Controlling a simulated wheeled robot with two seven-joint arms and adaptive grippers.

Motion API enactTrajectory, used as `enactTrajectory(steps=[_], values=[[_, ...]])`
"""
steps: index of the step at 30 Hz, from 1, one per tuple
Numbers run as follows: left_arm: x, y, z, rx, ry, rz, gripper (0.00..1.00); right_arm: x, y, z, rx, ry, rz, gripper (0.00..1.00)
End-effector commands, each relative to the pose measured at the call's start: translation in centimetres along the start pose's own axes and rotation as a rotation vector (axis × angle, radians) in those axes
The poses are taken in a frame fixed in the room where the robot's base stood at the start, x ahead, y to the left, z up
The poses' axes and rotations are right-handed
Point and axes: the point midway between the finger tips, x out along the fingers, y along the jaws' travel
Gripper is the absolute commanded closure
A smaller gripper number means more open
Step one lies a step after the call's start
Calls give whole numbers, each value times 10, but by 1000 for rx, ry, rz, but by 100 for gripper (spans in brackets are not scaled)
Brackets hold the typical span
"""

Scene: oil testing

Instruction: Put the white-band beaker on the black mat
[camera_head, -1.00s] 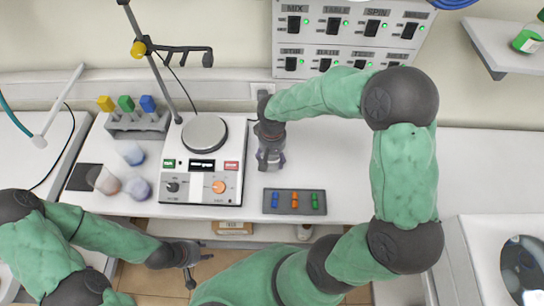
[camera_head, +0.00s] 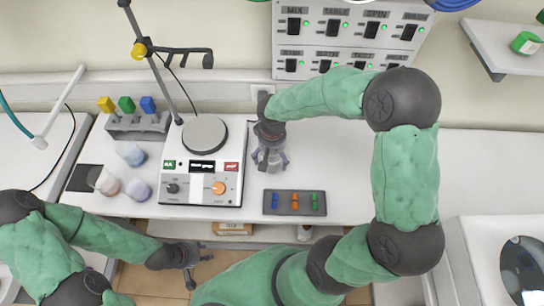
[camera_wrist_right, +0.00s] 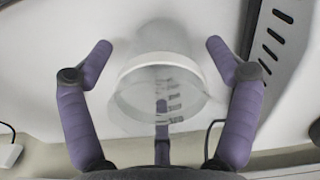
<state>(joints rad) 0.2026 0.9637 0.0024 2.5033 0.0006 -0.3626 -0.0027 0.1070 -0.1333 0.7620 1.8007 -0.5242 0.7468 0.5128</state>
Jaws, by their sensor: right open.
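The white-band beaker (camera_wrist_right: 160,85) is clear glass with a white band and dark marks. In the right wrist view it stands between the spread fingers of my right gripper (camera_wrist_right: 160,58), with a gap on both sides. In the head view my right gripper (camera_head: 270,160) is open over the table, right of the hotplate device, and mostly hides that beaker. The black mat (camera_head: 80,178) is a dark square at the table's left, partly covered at its right by glassware. My left gripper (camera_head: 200,262) is open and empty in front of the table's front edge.
Several flasks or beakers (camera_head: 137,189) stand between the mat and the hotplate device (camera_head: 199,188). A grey tray (camera_head: 295,212) with coloured pieces lies in front of my right gripper. The table's right part is clear.

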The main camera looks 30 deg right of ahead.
Motion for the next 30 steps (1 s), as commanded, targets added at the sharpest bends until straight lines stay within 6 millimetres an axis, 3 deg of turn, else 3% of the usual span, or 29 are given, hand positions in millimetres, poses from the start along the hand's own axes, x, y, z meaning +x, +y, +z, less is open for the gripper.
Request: enactTrajectory(steps=[9, 15, 23, 30], values=[[-14, 5, 0, 0, 0, 0, 60, -66, 0, -1, 0, 5, 0, 11], [-19, 7, 1, 0, 0, 0, 60, -98, 0, -1, -1, 4, 0, 11], [-21, 7, 1, 0, 0, 0, 60, -114, 0, 0, -24, 2, -1, 7], [-14, 5, 1, 0, 0, 0, 60, -113, -1, 0, -349, 3, 1, 7]])
